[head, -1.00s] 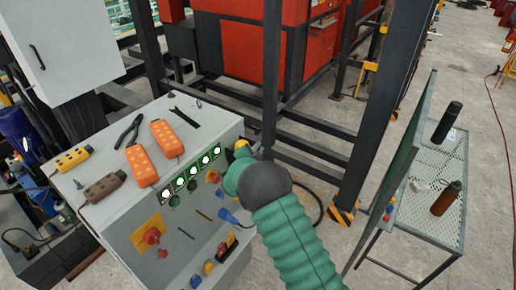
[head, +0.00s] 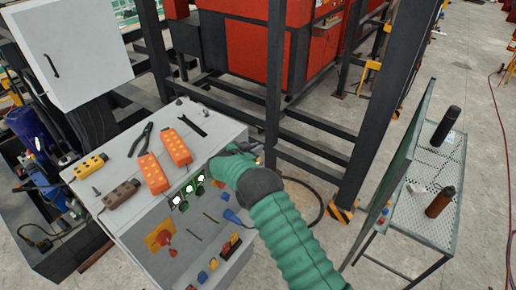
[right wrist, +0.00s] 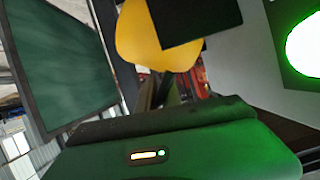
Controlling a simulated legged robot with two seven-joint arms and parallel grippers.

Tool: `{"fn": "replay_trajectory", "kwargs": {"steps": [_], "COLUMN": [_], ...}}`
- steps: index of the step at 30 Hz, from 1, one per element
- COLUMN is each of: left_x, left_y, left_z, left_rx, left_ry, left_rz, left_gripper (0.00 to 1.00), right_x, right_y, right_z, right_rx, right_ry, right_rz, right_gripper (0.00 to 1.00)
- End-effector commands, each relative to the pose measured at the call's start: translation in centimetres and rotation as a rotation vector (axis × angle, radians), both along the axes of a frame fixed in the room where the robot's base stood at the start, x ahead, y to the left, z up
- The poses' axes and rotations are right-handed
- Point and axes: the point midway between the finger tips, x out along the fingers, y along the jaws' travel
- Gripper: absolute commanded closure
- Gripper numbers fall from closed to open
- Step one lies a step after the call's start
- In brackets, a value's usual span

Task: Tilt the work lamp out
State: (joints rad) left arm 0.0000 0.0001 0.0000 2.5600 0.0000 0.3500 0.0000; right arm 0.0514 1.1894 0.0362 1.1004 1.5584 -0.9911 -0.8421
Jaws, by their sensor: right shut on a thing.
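My right gripper (head: 235,151) is at the upper right front edge of the grey control cabinet (head: 226,117), its fingers mostly hidden behind my green wrist in the head view. In the right wrist view, a rounded yellow part (right wrist: 145,42), apparently of the work lamp, is just beyond the gripper body, partly covered by a black block. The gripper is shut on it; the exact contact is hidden. A glowing green-white light (right wrist: 305,45) is at the right of that view. My left gripper is not in view.
Two orange pendants (head: 176,147) and pliers (head: 140,139) lie on the cabinet top. Lit buttons (head: 187,191) and a red rotary switch (head: 165,238) are on its sloped front. Black frame posts (head: 272,90) stand behind. A mesh table (head: 421,206) with a dark panel is at right.

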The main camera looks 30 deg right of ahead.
Motion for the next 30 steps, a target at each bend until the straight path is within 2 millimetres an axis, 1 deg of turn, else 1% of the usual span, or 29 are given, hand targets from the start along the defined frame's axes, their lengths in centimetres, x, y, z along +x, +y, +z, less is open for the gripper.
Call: {"fn": "replay_trajectory", "kwargs": {"steps": [9,22,23,27,30], "left_x": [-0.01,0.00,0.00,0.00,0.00], "left_y": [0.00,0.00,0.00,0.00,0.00], "left_z": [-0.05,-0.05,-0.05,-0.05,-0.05], "left_rx": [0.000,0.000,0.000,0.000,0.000], "left_ry": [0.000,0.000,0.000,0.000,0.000], "left_rz": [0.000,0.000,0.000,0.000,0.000], "left_gripper": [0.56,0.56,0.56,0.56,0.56], "right_x": [0.37,0.43,0.43,0.41,0.39], "right_y": [0.22,0.25,0.25,0.23,0.20], "right_z": [0.07,0.11,0.11,0.13,0.17], "right_rx": [-0.031,-0.036,-0.036,-0.036,-0.037], "right_ry": [0.081,0.088,0.088,0.088,0.088], "right_rz": [0.002,0.003,0.003,0.003,0.002], "right_gripper": [1.00,1.00,0.88,0.70,0.69]}}
